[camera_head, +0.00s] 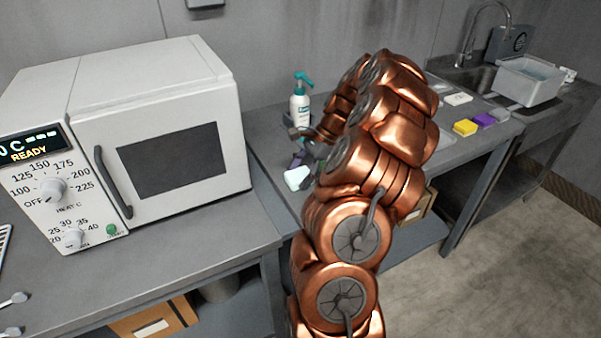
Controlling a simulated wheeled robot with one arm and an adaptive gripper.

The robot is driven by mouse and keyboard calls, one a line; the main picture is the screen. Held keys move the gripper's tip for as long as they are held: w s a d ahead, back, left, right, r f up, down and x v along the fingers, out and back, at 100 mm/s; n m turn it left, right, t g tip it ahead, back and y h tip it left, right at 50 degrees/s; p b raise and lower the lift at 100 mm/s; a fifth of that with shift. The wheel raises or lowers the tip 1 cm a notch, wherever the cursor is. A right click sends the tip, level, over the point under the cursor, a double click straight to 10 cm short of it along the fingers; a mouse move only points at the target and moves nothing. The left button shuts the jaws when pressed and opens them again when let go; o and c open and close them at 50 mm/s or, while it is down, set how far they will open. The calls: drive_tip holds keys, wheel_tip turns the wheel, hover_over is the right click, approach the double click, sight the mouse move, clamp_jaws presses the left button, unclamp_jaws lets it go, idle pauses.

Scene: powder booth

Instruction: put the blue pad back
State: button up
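A pale blue pad (297,178) shows on the left side of my arm, over the grey bench near its front left part. It looks tilted. My gripper (299,160) is just above the pad, its dark fingers pointing down toward it and meeting its upper edge in the picture. The fingers are small and partly hidden by my copper arm, so I cannot tell whether they grip the pad or whether the pad rests on the bench.
A yellow pad (465,127), a purple pad (484,119) and a white pad (458,99) lie on the bench at right. A teal-topped pump bottle (299,103) stands behind my gripper. A white oven (150,130) fills the left. A grey basin (528,82) is by the sink.

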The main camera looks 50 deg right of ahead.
drive_tip(key=shift+o, duration=1.3)
drive_tip(key=shift+r, duration=0.15)
drive_tip(key=b+v, duration=0.2)
drive_tip(key=v, duration=1)
drive_tip(key=shift+b, duration=0.35)
drive_tip(key=r+n+g, duration=0.1)
drive_tip(key=r+n, duration=0.1)
drive_tip(key=n, duration=0.2)
hover_over(292, 179)
drive_tip(key=s+a+n+g+h, duration=0.15)
drive_tip(key=a+n, duration=0.25)
drive_tip(key=a, duration=0.6)
drive_tip(key=s+a+n+g, duration=0.15)
drive_tip(key=a+n, duration=0.25)
drive_tip(key=a, duration=0.7)
drive_tip(key=s+a+f+n+h, duration=0.1)
drive_tip(key=s+a+f+n, duration=0.1)
drive_tip(key=s, duration=0.5)
drive_tip(key=s+a+f+n+h, duration=0.1)
drive_tip(key=s+a+f+n, duration=0.2)
drive_tip(key=s, duration=0.4)
drive_tip(key=s+a+f+n+h, duration=0.2)
drive_tip(key=s+a+f+n, duration=0.1)
drive_tip(key=s, duration=0.4)
drive_tip(key=shift+a+f+n+g, duration=0.15)
drive_tip(key=shift+a+n+g, duration=0.25)
drive_tip(key=shift+n, duration=0.5)
